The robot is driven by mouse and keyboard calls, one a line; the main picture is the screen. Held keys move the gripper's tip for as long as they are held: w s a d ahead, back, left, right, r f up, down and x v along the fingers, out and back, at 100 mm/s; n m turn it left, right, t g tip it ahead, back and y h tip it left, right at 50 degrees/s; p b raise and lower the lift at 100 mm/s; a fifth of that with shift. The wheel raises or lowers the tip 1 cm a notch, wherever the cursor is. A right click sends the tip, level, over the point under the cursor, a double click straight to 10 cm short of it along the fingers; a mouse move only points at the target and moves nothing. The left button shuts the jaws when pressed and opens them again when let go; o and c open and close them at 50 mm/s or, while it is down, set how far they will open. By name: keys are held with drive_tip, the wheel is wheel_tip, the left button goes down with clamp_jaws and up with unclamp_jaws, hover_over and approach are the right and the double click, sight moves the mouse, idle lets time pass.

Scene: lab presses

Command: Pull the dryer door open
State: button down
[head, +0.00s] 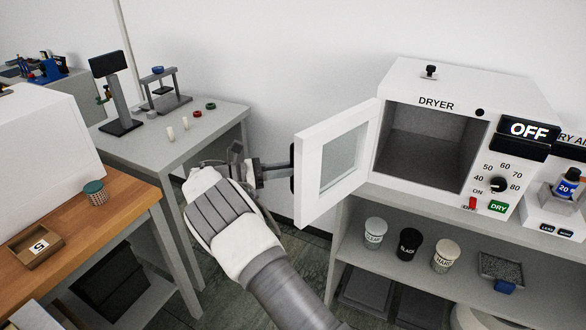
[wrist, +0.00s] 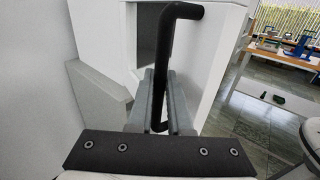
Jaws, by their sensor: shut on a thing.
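The white dryer (head: 440,85) stands at the right in the head view, with a dark empty chamber and an "OFF" display. Its door (head: 338,163), white with a glass pane, stands wide open and swung out to the left. The black door handle (wrist: 175,50) shows in the wrist view between the jaws. My gripper (head: 288,168) is shut on the handle at the door's outer face. In the head view the handle is mostly hidden by the door's edge and the fingers.
Cups labelled clear, black and hard (head: 410,244) stand on the shelf below the dryer. A grey table (head: 225,115) with presses is at the back left. A wooden bench (head: 125,215) is at the left. Floor shows between the benches.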

drive_tip(key=c, duration=0.8)
unclamp_jaws()
drive_tip(key=shift+c, duration=0.2)
drive_tip(key=b+v, duration=0.3)
drive_tip(key=v, duration=0.9)
